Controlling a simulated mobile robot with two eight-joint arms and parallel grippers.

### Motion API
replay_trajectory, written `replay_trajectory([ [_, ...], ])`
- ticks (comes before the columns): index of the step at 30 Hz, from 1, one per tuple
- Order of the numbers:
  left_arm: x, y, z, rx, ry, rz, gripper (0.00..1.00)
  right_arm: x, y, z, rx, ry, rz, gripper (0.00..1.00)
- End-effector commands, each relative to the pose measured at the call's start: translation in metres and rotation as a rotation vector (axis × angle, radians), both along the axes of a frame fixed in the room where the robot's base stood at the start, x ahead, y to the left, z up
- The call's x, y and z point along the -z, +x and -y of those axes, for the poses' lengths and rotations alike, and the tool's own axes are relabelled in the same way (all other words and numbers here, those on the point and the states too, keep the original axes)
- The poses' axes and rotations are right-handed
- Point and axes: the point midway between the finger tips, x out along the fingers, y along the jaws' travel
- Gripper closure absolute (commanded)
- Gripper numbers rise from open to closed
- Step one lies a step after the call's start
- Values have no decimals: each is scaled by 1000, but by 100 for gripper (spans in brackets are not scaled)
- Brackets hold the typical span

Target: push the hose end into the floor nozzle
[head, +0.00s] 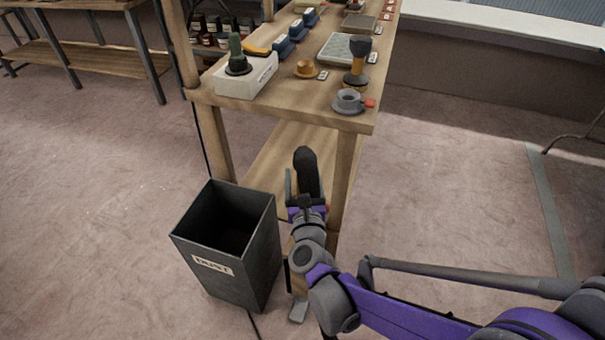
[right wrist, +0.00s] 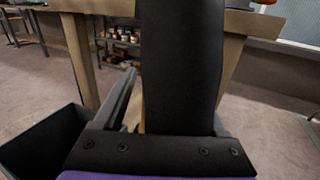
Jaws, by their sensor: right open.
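My right gripper (head: 305,188) is at the front end of the wooden bench, below its top, with its arm coming in from the lower right. A thick black tube-like piece with a rounded top (head: 307,168) stands up at its fingers; it may be the hose end. In the right wrist view this black piece (right wrist: 184,65) fills the middle, between the open fingers. Whether the fingers touch it I cannot tell. I cannot make out the floor nozzle for certain; a small grey foot-like part (head: 299,311) shows on the floor below my arm. My left gripper is out of view.
An open dark bin marked DUST (head: 204,262) stands close left of my right arm. The bench (head: 325,104) has a lower shelf and legs near the gripper. On its top are a grey cup-like part (head: 348,100) and a white box (head: 247,78). Open floor lies left and right.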

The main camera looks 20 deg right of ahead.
Motion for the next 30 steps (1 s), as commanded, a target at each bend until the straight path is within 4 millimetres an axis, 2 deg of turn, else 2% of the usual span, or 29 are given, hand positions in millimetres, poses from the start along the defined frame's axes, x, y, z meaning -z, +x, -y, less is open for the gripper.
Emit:
replay_trajectory([
  [9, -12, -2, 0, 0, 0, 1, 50, -2, -62, -14, -3, 1, 0, 27],
  [15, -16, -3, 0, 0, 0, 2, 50, -1, -89, -19, -2, 2, 0, 27],
  [19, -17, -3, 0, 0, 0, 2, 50, -1, -97, -20, 0, 1, 0, 27],
  [26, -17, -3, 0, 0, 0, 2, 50, -1, -98, -21, -8, -16, -4, 27],
  [29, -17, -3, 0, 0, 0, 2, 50, -5, -97, -27, -61, -140, -32, 27],
  [30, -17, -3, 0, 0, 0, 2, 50, -7, -97, -32, -103, -235, -52, 27],
])
